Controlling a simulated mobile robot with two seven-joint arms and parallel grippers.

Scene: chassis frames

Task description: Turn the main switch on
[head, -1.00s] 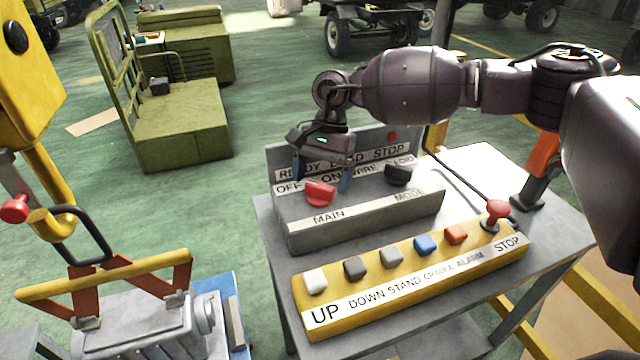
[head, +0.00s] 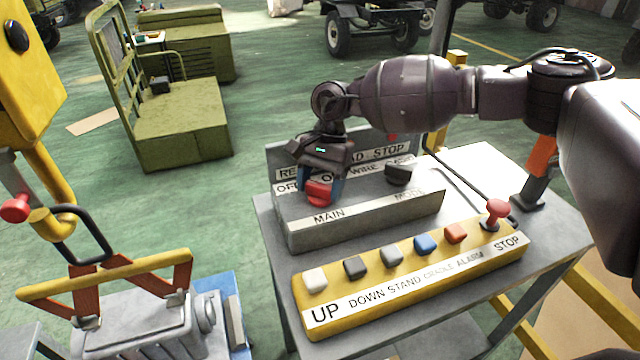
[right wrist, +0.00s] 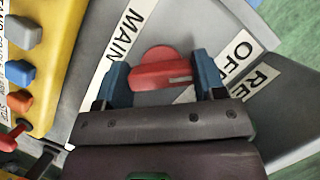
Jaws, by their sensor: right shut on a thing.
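The main switch is a red knob (head: 319,194) on the grey sloped control box (head: 370,208), above the word MAIN. My right gripper (head: 320,186) reaches down from above with its blue fingertips on the knob's two sides, shut on it. The right wrist view shows the red knob (right wrist: 160,72) between the blue fingertips (right wrist: 162,76). A pale mark on the knob's bar points toward the finger near the OFF label. The ON label is partly hidden by the gripper. My left gripper is not in view.
A black MODE knob (head: 399,173) sits right of the main switch. A yellow hook (head: 55,222) hangs at the left above a grey part.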

